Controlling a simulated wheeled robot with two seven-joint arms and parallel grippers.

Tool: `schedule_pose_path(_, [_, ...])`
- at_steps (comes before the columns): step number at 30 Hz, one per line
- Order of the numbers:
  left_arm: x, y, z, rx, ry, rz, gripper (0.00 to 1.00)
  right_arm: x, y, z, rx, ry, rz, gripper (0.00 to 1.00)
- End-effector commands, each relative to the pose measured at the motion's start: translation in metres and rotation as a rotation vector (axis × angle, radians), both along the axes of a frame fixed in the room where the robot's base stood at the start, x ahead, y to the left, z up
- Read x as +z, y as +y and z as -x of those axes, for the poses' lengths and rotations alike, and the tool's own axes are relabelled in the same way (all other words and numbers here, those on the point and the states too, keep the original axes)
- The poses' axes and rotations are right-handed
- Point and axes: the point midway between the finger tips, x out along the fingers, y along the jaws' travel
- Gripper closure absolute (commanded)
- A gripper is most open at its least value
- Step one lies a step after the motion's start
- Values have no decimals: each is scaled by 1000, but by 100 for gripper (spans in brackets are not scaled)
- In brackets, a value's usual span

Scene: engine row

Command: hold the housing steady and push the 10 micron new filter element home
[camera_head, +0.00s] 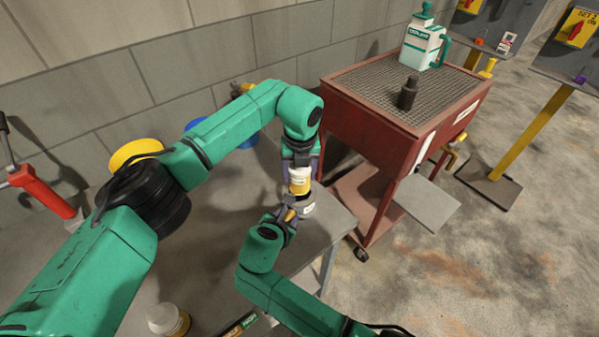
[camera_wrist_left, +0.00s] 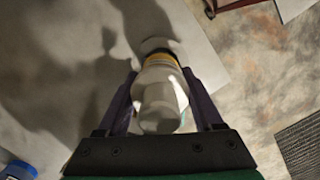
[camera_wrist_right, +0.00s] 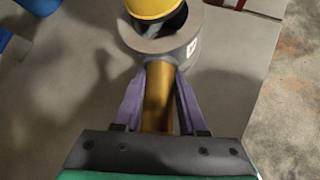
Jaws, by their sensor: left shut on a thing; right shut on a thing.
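The filter element (camera_head: 299,182), white with a yellow band, is upright in my left gripper (camera_head: 300,163). In the left wrist view its pale end (camera_wrist_left: 158,98) sits between the two fingers. The grey ring-shaped housing (camera_head: 307,211) stands on the grey bench, directly below the element. In the right wrist view the element's yellow part (camera_wrist_right: 152,8) is over the housing's opening (camera_wrist_right: 190,30); I cannot tell how far it is in. My right gripper (camera_head: 287,216) is shut on the brass stub (camera_wrist_right: 157,95) at the housing's side.
A red cart (camera_head: 375,125) with a mesh top carries a coolant jug (camera_head: 421,45) and a dark cylinder (camera_head: 408,93). A white-and-yellow part (camera_head: 168,320) is at the bench's near side. Yellow (camera_head: 135,153) and blue (camera_head: 196,124) round things lie behind my left arm.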

Motion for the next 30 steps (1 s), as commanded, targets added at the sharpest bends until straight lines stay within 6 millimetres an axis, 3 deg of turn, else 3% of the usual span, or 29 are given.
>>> schedule_pose_path(30, [-20, 0, 0, 0, 0, -1, 98, -5, -2, 2, -2, 13, 3, 100])
